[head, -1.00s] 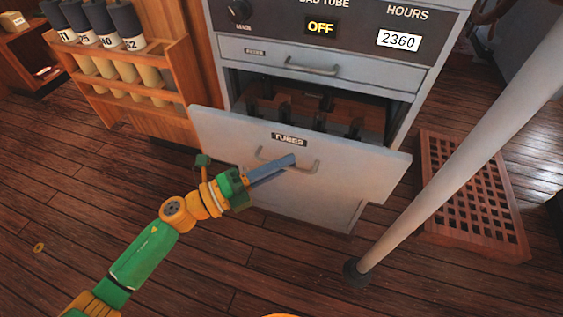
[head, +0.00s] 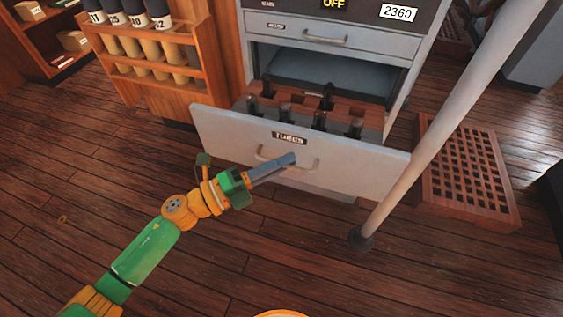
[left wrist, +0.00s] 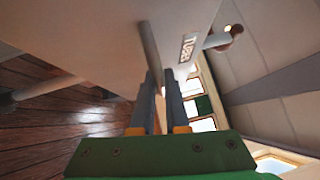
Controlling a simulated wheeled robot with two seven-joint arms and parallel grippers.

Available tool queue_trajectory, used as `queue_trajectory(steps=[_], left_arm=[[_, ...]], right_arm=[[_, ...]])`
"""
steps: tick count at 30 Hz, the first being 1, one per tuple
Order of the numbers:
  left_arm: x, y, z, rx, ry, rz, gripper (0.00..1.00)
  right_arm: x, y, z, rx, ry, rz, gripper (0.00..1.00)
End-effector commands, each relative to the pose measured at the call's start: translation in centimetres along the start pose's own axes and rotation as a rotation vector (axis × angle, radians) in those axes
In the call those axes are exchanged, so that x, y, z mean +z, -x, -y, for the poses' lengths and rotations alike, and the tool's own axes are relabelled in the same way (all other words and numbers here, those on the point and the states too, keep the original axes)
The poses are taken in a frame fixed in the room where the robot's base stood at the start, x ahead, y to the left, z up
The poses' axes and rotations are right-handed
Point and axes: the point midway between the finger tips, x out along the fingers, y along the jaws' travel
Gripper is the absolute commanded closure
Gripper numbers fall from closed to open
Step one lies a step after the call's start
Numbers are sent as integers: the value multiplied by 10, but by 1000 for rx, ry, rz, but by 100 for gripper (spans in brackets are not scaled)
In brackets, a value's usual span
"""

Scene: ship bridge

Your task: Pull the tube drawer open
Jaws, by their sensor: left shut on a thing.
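The tube drawer (head: 235,140), a pale grey front with a "TUBES" label, stands well out of the grey cabinet in the head view. Several dark tubes sit upright in a brown wooden rack (head: 325,105) inside it. My left gripper (head: 292,159) is shut on the drawer's bar handle (head: 314,164). In the left wrist view, the two grey fingers (left wrist: 160,95) meet the handle bar (left wrist: 150,50) in front of the drawer face (left wrist: 190,15). The fingers hide part of the handle. My right gripper is in neither view.
A shut upper drawer (head: 290,33) is above the opening. A white pole (head: 425,140) stands close to the drawer's right corner, with a wooden grating (head: 468,175) behind it. A wooden rack of labelled cylinders (head: 160,60) is at left.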

Motion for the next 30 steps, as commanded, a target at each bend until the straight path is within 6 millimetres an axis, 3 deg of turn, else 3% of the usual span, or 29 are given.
queue_trajectory(steps=[15,16,18,19,27,30], left_arm=[[-3,0,-2,3,2,-7,100],[-3,0,-2,3,2,-7,80],[-2,0,-2,3,2,-6,61],[-2,0,-2,2,2,-6,58],[-1,1,-1,1,1,-3,58],[-1,15,-2,4,2,-1,58]], right_arm=[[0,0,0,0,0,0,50],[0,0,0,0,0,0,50],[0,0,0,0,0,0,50],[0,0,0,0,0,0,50],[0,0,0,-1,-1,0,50],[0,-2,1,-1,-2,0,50]])
